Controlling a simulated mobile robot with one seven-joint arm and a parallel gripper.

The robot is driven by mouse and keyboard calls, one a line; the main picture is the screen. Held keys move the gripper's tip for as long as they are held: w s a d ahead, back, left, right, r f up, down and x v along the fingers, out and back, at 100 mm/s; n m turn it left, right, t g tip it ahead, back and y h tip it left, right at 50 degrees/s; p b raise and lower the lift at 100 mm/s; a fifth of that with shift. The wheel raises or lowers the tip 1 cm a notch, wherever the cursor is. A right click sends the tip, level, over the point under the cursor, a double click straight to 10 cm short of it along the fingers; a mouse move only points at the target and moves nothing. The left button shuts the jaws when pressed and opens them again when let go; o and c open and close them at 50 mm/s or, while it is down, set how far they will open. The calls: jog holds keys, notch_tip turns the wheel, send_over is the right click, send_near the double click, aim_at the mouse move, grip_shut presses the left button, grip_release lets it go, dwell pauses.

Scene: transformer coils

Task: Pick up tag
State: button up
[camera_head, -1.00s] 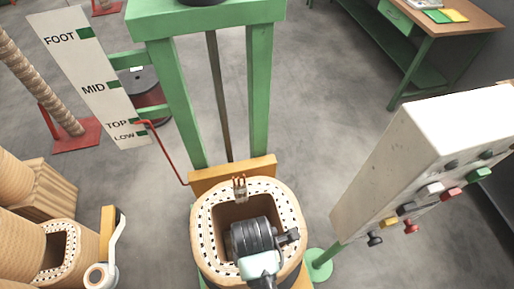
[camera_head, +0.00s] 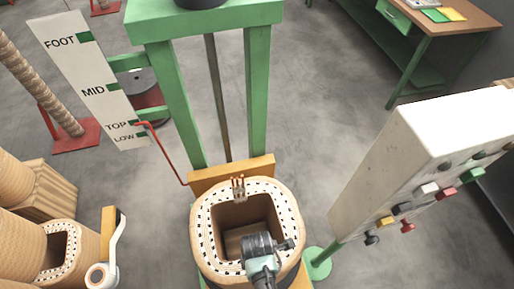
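I cannot make out a tag for certain. The coil (camera_head: 207,243) stands upright in front of the green frame, with a square opening and a dashed pale rim. Copper leads (camera_head: 238,187) stick up at its back rim. My gripper (camera_head: 287,244) is at the end of my dark, round wrist, over the front right part of the opening. Its fingers are too small and too dark to tell open from shut, and nothing held can be made out. My wrist hides part of the coil's front rim and opening.
A green frame (camera_head: 257,95) rises behind the coil, with a yellow block (camera_head: 225,173) at its foot. A white control box (camera_head: 400,165) stands at right. A lettered board (camera_head: 93,80) and red rod (camera_head: 165,153) are at left. More coils (camera_head: 60,255) stand lower left.

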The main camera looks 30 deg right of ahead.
jog(key=shift+f, duration=0.4)
grip_shut()
jog(key=shift+r, duration=0.15)
notch_tip(320, 180, up, 10)
jog(key=shift+f, duration=0.15)
notch_tip(320, 180, up, 7)
jog(key=p, duration=0.7)
dwell(0.7)
